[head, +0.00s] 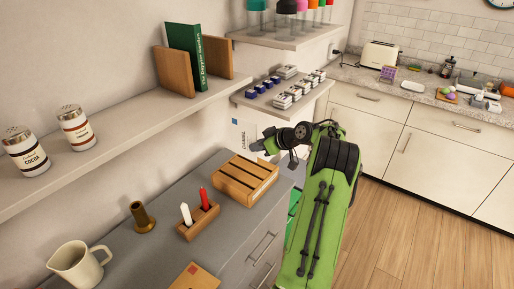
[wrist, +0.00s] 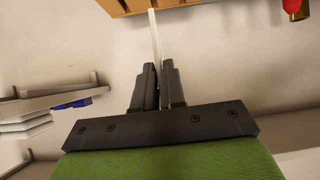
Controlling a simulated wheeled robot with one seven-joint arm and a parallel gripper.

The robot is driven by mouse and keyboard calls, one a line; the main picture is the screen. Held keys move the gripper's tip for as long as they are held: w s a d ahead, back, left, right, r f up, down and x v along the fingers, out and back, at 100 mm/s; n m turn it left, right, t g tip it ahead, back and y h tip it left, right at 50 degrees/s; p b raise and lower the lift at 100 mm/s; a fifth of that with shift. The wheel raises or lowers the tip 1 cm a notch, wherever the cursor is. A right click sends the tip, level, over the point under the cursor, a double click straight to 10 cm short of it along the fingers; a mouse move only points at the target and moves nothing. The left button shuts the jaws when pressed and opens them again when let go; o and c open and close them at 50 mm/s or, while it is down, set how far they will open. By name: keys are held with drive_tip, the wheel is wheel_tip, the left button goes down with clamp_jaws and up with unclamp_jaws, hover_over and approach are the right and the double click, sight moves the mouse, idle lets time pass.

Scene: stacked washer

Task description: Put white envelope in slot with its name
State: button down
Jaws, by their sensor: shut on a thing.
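The white envelope (head: 240,132) bears a blue stamp and a name that seems to read "DANIEL". My gripper (head: 258,146) is shut on the envelope's right side, above the rack's back right corner. In the wrist view, the envelope (wrist: 155,35) shows edge-on as a thin white strip between my closed fingers (wrist: 158,78). The rack (wrist: 190,4) shows at the top edge there. The rack's slots look empty. I cannot read any names on it.
A candle holder (head: 198,222), a brass cup (head: 142,217) and a pitcher (head: 77,266) stand left of the rack. Wall shelves (head: 283,112) with small boxes hang above.

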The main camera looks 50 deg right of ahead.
drive_tip(key=shift+f+b, duration=0.1)
drive_tip(key=shift+b, duration=0.35)
wheel_tip(320, 180, down, 6)
drive_tip(key=b, duration=0.4)
drive_tip(key=shift+b, duration=0.3)
drive_tip(key=shift+b, duration=0.45)
idle(1.0)
drive_tip(key=shift+f+b, duration=0.3)
drive_tip(key=shift+f, duration=0.05)
drive_tip(key=shift+f+b, duration=2.1)
drive_tip(key=shift+f, duration=0.4)
drive_tip(key=shift+r, duration=0.1)
wheel_tip(320, 180, up, 5)
drive_tip(key=p, duration=0.4)
drive_tip(key=shift+r, duration=0.2)
idle(1.3)
